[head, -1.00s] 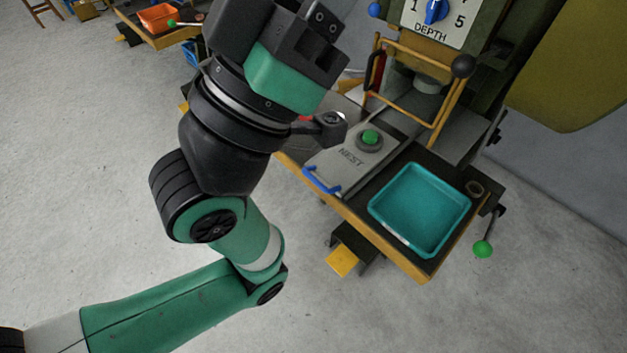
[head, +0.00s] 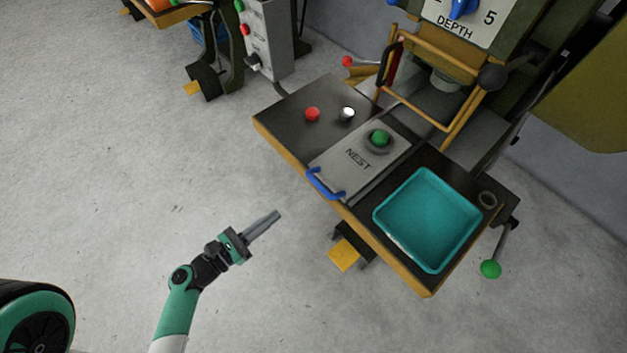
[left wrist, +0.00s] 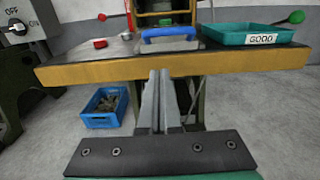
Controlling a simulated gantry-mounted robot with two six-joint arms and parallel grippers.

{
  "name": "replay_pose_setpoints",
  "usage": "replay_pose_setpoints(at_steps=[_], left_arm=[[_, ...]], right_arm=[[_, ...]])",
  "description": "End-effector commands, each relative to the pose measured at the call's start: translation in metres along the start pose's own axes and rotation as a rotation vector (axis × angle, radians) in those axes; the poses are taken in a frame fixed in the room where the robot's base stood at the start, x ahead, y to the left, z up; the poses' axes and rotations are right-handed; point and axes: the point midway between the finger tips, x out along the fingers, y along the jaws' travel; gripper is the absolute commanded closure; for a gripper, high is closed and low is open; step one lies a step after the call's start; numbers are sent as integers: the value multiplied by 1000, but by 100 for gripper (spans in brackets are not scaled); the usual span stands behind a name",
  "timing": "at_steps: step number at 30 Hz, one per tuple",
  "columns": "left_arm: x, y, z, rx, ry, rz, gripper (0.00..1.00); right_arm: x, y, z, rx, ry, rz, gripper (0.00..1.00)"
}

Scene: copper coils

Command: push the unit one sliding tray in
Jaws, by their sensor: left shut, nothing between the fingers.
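The sliding tray is a grey plate marked NEST (head: 345,172) with a blue handle (head: 325,184) at its near end. It lies on the dark bench top, its handle at the yellow front edge. A green piece (head: 380,138) sits on a round seat on it. In the left wrist view the blue handle (left wrist: 168,34) shows above the bench edge. My left gripper (head: 276,214) is shut and empty, in front of the bench and apart from the handle; its fingers (left wrist: 157,100) point at the bench front in the wrist view. My right gripper is not in view.
A teal bin (head: 428,218), labelled GOOD in the wrist view, stands right of the tray. A yellow guard frame (head: 430,82) stands behind the tray. A blue crate (left wrist: 104,106) is under the bench.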

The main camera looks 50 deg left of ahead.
Motion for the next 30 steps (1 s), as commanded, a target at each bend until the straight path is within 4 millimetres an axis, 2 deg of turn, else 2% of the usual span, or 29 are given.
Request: replay_pose_setpoints(at_steps=[6,11,24,30], left_arm=[[5,2,1,8,-3,1,100],[23,1,0,11,-5,-5,100],[116,1,2,11,-7,-3,100],[138,2,2,10,-4,1,100]], right_arm=[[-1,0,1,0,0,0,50],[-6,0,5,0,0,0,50],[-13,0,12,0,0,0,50],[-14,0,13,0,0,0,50]])
